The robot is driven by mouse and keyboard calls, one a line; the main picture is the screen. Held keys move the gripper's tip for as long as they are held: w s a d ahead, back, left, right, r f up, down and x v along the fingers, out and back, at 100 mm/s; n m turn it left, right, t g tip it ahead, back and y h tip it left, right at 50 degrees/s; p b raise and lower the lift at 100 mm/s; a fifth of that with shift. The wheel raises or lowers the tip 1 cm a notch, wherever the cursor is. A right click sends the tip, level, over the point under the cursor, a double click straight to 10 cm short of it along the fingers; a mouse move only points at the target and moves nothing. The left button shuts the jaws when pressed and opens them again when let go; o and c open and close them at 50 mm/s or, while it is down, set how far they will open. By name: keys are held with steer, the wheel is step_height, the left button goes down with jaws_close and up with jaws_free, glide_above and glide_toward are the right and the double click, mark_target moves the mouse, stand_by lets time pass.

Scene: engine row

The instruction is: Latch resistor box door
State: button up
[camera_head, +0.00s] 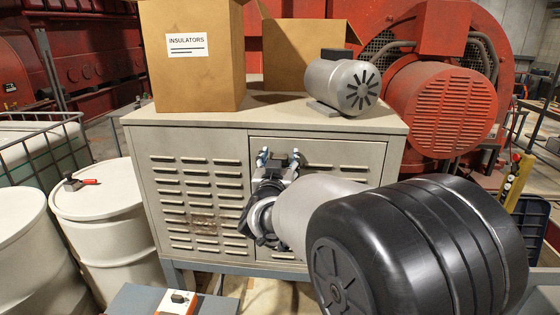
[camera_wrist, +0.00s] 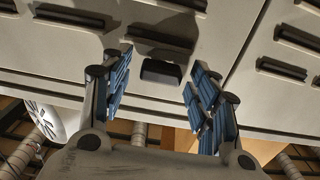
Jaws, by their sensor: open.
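The resistor box (camera_head: 197,144) is a beige louvred cabinet in the middle of the head view. Its door (camera_head: 345,152) is the right front panel; it looks closed or nearly so, but I cannot tell whether it is flush. My gripper (camera_head: 279,158) is open in front of the door's upper left part. In the wrist view, a small dark block (camera_wrist: 161,72) shows between the blue-padded fingers, apart from both. It may be a latch or handle; I cannot tell. A narrow seam runs right of the fingers there. My arm hides the door's lower part.
An open carton marked INSULATORS (camera_head: 190,75), another carton (camera_head: 291,62) and a grey motor (camera_head: 340,82) stand on the cabinet top. White drums (camera_head: 105,225) stand at the left. A large red machine (camera_head: 436,105) is behind at the right.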

steer(key=shift+c, duration=0.6)
steer(key=c, duration=0.9)
steer(key=shift+c, duration=0.2)
steer(key=shift+m+b, duration=0.3)
steer(key=shift+b, duration=0.05)
steer(key=shift+d+f+m+b, duration=0.1)
steer(key=shift+f+m+b, duration=0.05)
steer(key=shift+m+b, duration=3.75)
steer(key=shift+d+f+m+b, duration=0.1)
steer(key=shift+m+b, duration=2.9)
steer(key=shift+m, duration=1.7)
